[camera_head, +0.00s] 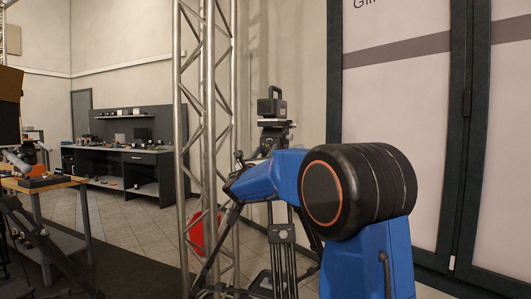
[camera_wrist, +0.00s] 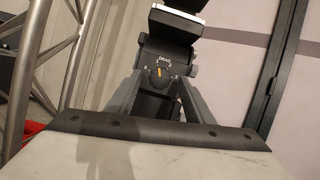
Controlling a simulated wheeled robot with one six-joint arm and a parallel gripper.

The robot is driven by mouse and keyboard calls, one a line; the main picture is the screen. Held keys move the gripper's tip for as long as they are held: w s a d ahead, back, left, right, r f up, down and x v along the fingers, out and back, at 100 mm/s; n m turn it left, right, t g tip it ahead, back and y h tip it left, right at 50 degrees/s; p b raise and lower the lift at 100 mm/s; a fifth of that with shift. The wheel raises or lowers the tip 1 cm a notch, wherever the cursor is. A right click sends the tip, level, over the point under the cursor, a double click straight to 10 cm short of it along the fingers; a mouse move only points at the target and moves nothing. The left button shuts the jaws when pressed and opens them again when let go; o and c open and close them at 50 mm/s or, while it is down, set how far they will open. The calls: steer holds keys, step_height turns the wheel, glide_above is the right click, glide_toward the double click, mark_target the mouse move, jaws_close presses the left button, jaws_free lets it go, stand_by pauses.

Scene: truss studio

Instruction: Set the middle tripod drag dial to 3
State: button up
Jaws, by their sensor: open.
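A tripod carrying a camera (camera_head: 271,107) stands behind my blue arm in the head view. In the wrist view its black head shows a round drag dial (camera_wrist: 159,73) under the word DRAG. The dial's orange pointer is about upright; the small scale marks around it are too small to read surely. My gripper (camera_wrist: 160,80) is open, its two grey fingers slanting in from both sides toward the dial. The fingertips appear to flank the dial; I cannot tell whether they touch it. The gripper is hidden behind my arm in the head view.
A metal truss (camera_head: 208,130) rises just left of the tripod. A wooden-topped table (camera_head: 45,184) and dark equipment are at far left, with a workbench (camera_head: 130,150) behind. Dark-framed pale panels (camera_head: 400,70) stand at right. Tiled floor is open between truss and workbench.

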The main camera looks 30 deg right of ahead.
steer(key=shift+w+d, duration=0.15)
steer(key=shift+w, duration=0.05)
steer(key=c, duration=1.1)
steer(key=shift+o, duration=0.3)
